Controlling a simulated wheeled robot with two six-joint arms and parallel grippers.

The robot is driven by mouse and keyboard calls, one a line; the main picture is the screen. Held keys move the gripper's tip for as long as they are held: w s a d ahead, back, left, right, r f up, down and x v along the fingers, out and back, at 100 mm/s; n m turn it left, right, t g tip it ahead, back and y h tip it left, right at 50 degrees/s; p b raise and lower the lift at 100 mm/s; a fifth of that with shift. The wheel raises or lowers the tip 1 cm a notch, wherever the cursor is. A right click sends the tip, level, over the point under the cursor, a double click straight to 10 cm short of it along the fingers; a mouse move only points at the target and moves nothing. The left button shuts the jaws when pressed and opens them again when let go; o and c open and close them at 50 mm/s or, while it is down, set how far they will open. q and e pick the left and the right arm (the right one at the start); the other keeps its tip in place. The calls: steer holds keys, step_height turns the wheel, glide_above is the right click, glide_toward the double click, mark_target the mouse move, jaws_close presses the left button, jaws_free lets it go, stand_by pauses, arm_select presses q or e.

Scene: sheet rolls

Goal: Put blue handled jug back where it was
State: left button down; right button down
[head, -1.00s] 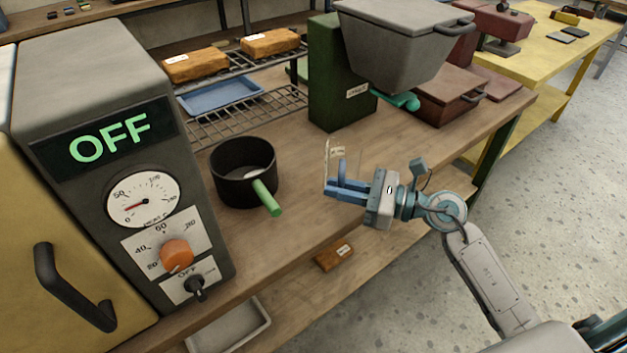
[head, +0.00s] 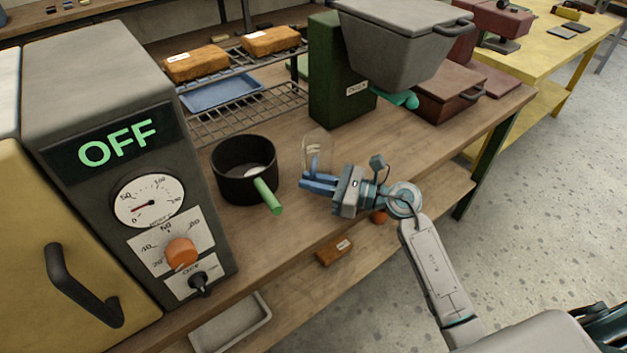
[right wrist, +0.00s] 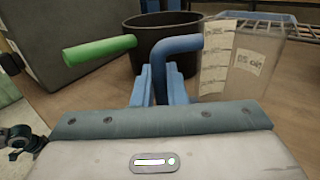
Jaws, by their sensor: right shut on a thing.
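The jug (head: 318,147) is a clear, see-through vessel with paper labels and a blue handle. In the right wrist view the jug (right wrist: 262,68) stands upright at the right, its blue handle (right wrist: 178,44) reaching down between the fingers. My right gripper (head: 320,183) is shut on that handle, over the front part of the wooden bench (head: 290,245). I cannot tell whether the jug's base touches the bench. In the right wrist view my right gripper (right wrist: 163,85) points away from the camera, toward the black pot. My left gripper is not in view.
A black pot (head: 232,180) with a green handle stands left of the jug. A grey machine reading OFF (head: 118,146) is farther left. A wire rack (head: 240,120) and a green machine with a grey hopper (head: 400,45) stand behind.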

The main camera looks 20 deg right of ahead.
steer(key=shift+f, duration=0.1)
steer(key=c, duration=1.5)
jaws_free()
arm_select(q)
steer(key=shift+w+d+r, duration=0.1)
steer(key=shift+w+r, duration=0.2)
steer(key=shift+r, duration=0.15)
arm_select(e)
steer(key=shift+o, duration=0.2)
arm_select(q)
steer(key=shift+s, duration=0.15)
